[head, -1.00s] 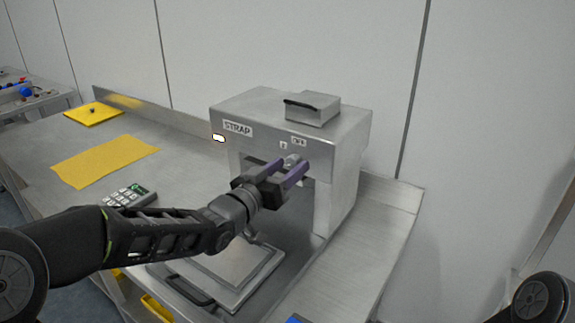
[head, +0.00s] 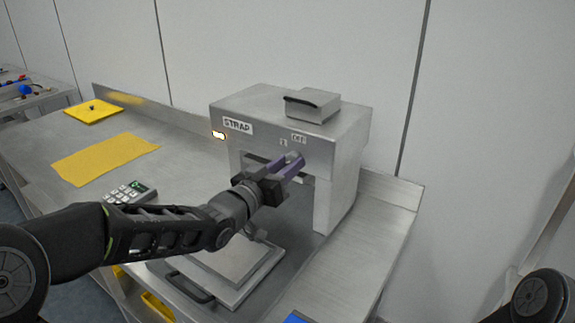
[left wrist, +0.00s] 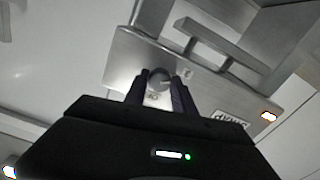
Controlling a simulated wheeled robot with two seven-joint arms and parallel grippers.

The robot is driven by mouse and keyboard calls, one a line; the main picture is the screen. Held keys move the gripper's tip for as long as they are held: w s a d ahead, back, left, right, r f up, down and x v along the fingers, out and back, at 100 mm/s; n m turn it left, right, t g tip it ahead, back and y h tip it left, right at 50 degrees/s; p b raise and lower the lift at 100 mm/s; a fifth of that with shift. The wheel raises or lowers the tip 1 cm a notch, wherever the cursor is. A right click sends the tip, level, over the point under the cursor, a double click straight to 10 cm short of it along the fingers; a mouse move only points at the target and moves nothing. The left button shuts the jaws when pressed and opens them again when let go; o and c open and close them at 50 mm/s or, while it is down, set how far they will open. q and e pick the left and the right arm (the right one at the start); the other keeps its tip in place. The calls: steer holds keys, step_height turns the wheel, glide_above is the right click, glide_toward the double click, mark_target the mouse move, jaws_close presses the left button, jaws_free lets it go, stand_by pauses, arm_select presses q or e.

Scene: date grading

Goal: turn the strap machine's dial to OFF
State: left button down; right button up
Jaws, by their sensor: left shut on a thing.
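The strap machine (head: 345,165) is a grey metal box with a STRAP label (head: 238,125) on its front. An OFF label (head: 299,138) and a second small mark (head: 283,142) sit above the dial. My left gripper (head: 294,162) is at the front face, its purple fingers hiding the dial in the head view. In the left wrist view the round grey dial (left wrist: 159,78) shows between the tips of my left gripper (left wrist: 159,88), which is shut on it. Which way the dial points I cannot tell. My right gripper is out of view.
A lidded box with a dark handle (head: 313,105) sits on top of the machine. A lit lamp (head: 218,135) is at its left edge. A keypad device (head: 130,192) and yellow sheet (head: 105,158) lie left. The bench's right end (head: 380,205) is clear.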

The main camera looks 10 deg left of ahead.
arm_select(q)
steer(key=m+b, duration=1.6)
steer(key=shift+a, duration=0.15)
steer(key=m+b, duration=0.1)
steer(key=m, duration=0.3)
steer(key=shift+r+m+b, duration=0.1)
steer(key=shift+m+b, duration=0.55)
steer(key=shift+m, duration=1.35)
steer(key=c, duration=1)
jaws_free()
steer(key=shift+c, duration=0.2)
